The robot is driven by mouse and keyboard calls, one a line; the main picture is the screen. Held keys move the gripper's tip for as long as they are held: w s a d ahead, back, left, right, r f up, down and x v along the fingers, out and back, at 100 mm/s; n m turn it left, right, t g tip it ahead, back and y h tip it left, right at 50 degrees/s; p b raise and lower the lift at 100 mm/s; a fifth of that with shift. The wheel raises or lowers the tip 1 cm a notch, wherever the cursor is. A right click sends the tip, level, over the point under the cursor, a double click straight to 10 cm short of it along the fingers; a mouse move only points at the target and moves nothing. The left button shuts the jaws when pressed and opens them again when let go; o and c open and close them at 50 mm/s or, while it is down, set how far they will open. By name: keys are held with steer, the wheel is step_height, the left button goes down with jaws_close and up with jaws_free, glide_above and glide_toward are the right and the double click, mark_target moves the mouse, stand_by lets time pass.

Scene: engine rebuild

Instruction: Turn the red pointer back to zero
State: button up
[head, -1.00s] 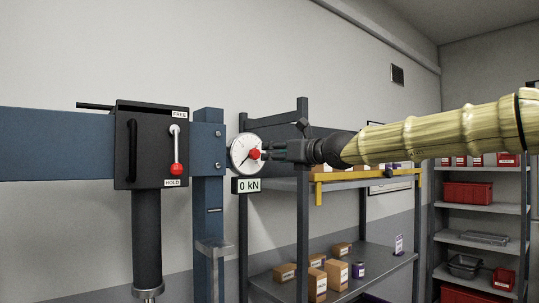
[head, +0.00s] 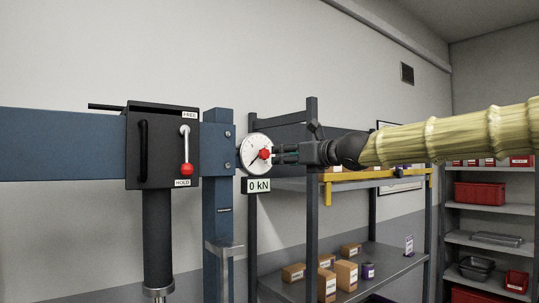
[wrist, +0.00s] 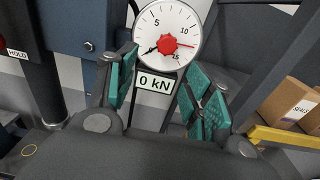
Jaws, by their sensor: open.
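The round white gauge (head: 255,154) hangs beside the blue post, with a red knob (head: 264,153) at its centre. In the wrist view the gauge face (wrist: 153,22) shows 5, 10 and 15. Its black needle (wrist: 149,51) points to the lower left. The thin red pointer (wrist: 186,46) points right, between 10 and 15, away from the black needle. The red star-shaped knob (wrist: 168,45) is clear of the pads. My gripper (wrist: 160,66) is open and empty, its teal pads either side, short of the knob. In the head view my gripper (head: 285,154) is right of the gauge.
A "0 kN" display (head: 259,186) sits below the gauge. A black box (head: 163,145) with a red-tipped lever (head: 186,167), down near HOLD, is to the left. A shelf with a yellow edge (head: 380,174) and boxes (head: 346,272) stands to the right.

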mark_target(266, 153)
steer(key=shift+w+a+f, duration=0.1)
steer(key=shift+w+f, duration=0.05)
steer(key=shift+w, duration=0.05)
steer(key=shift+w, duration=0.1)
steer(key=shift+w+r+n+t, duration=0.3)
steer(key=shift+r+t, duration=0.1)
steer(key=shift+r, duration=0.15)
steer(key=p+x, duration=0.4)
steer(key=x, duration=0.6)
steer(key=shift+w+a, duration=0.1)
steer(key=shift+w, duration=0.25)
steer(key=c, duration=1)
